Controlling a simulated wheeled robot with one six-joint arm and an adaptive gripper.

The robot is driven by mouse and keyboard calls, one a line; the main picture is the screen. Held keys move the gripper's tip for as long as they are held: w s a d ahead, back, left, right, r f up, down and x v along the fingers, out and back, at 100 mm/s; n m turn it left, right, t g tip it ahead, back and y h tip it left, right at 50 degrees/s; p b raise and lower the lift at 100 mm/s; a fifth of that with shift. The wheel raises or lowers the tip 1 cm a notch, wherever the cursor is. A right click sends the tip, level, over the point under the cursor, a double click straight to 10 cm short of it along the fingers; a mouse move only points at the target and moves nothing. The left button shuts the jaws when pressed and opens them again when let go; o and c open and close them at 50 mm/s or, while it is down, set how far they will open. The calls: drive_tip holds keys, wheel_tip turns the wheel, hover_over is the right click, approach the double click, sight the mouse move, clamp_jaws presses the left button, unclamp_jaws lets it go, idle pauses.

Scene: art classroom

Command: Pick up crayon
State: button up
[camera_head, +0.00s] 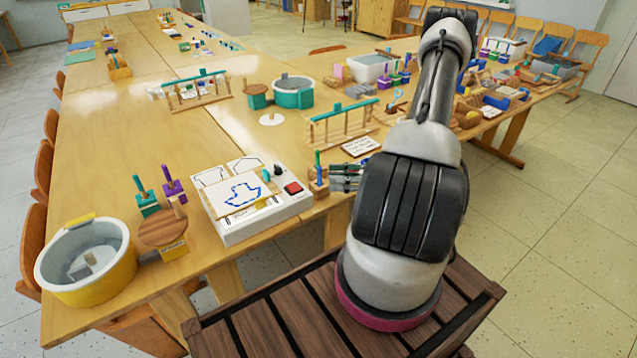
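A thin upright stick, green-blue toward the top (318,160), stands in a small wooden block (319,188) at the table's near edge. It looks like a crayon, but it is too small to be sure. My gripper (336,178) is just right of this block, low and pointing left toward it. My own arm hides the gripper's rear part. The fingers are small and dark, and I cannot tell whether they are apart or touch the block or stick.
A white box with a drawing sheet and red button (293,188) stands close left of the block. A yellow tub (88,285) is at the table's near left corner. A wooden rack (343,128) stands behind the gripper. Bare table (130,130) lies farther left.

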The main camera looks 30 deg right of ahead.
sight(319, 176)
drive_tip(key=x, duration=0.5)
drive_tip(key=shift+w+d, duration=0.1)
drive_tip(key=shift+w, duration=0.15)
clamp_jaws()
